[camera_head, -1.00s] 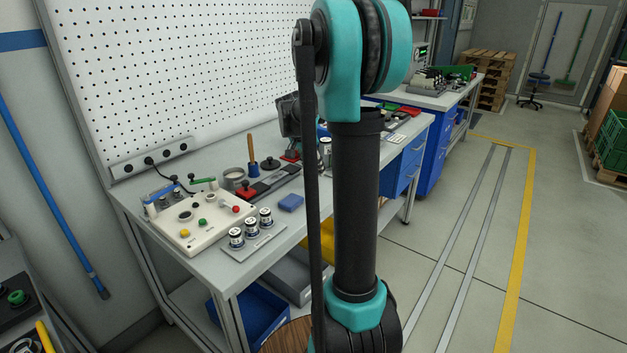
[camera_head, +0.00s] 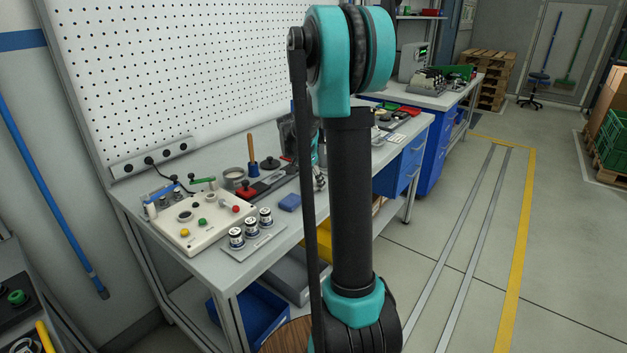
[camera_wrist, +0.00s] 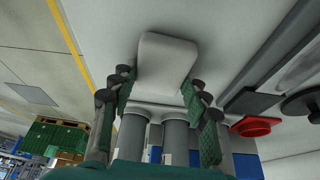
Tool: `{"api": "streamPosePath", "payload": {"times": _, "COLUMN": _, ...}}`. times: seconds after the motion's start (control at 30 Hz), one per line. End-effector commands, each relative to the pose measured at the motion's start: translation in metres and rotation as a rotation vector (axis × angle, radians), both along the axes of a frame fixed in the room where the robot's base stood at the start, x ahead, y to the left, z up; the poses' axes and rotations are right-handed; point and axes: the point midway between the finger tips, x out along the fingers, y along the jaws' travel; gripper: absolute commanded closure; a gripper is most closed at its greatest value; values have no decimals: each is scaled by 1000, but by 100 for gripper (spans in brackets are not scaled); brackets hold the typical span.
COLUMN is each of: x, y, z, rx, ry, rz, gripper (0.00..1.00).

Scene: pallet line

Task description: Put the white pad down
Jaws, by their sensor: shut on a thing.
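The white pad (camera_wrist: 167,60) is a pale, rounded block between the green-lined fingers of my gripper (camera_wrist: 158,90) in the wrist view. The fingers are shut on its near part, and its far part sticks out beyond them over the light grey bench top. I cannot tell whether the pad touches the bench. In the head view the pad is not visible; my arm hides most of the gripper, low over the workbench (camera_head: 279,236).
A red-based part (camera_wrist: 255,127) and a black round part (camera_wrist: 303,103) lie at the right in the wrist view. In the head view, a blue block (camera_head: 290,202), several small jars (camera_head: 250,225) and a control panel (camera_head: 190,222) occupy the bench's near part.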

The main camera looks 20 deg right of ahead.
Motion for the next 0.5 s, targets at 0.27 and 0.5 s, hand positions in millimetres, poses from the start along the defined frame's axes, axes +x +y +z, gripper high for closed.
{"api": "streamPosePath", "payload": {"times": 0.27, "x": 0, "y": 0, "z": -6, "rx": 1, "ry": 0, "rz": 0, "gripper": 81}}
{"api": "streamPosePath", "payload": {"times": 0.5, "x": -1, "y": 1, "z": -7, "rx": 3, "ry": 1, "rz": 0, "gripper": 33}}
